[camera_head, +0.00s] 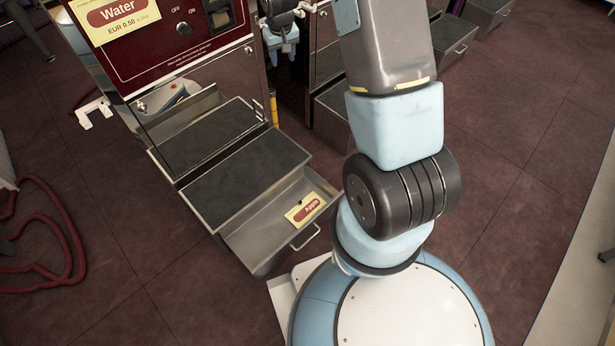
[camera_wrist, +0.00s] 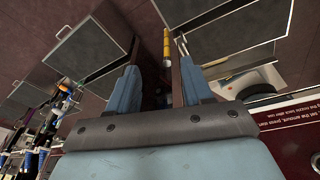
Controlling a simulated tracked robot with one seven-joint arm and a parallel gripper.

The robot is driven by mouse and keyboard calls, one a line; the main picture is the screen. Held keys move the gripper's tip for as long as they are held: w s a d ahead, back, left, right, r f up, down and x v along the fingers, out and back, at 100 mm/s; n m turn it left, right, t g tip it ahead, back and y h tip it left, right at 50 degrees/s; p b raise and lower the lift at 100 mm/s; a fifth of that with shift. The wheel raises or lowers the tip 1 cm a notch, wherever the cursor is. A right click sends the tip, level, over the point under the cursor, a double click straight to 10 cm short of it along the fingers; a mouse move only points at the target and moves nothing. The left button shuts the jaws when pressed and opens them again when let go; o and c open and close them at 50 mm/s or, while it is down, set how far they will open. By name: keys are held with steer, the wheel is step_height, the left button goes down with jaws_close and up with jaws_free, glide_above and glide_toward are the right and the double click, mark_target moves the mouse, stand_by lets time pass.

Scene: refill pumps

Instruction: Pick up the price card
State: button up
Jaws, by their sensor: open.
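A yellow card with a red label reading "Apple" (camera_head: 305,208) lies in the open lower drawer (camera_head: 262,245) of the pump cabinet in the head view. Another yellow card, reading "Water" and "EUR 0.50" (camera_head: 120,22), is on the cabinet's red front panel. My gripper (camera_head: 280,48) is at the top of the head view, to the right of the cabinet and well away from the Apple card. In the wrist view my gripper (camera_wrist: 158,66) has its two blue fingers apart, with nothing held between them. Neither card can be made out in the wrist view.
A yellow-topped post (camera_head: 273,108) stands beside the cabinet; it also shows beyond my fingers in the wrist view (camera_wrist: 167,42). Red hose (camera_head: 70,245) lies on the floor at left. Floor at lower left is clear.

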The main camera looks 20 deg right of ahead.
steer(key=s+a+x, duration=0.1)
steer(key=x, duration=1.3)
steer(key=n+g, duration=0.1)
steer(key=g, duration=0.2)
glide_above(301, 202)
step_height(301, 202, down, 43)
steer(key=shift+y, duration=0.3)
steer(key=shift+a+f, duration=0.1)
steer(key=shift+f, duration=6.7)
steer(key=shift+c, duration=0.4)
jaws_close()
steer(key=shift+r, duration=0.1)
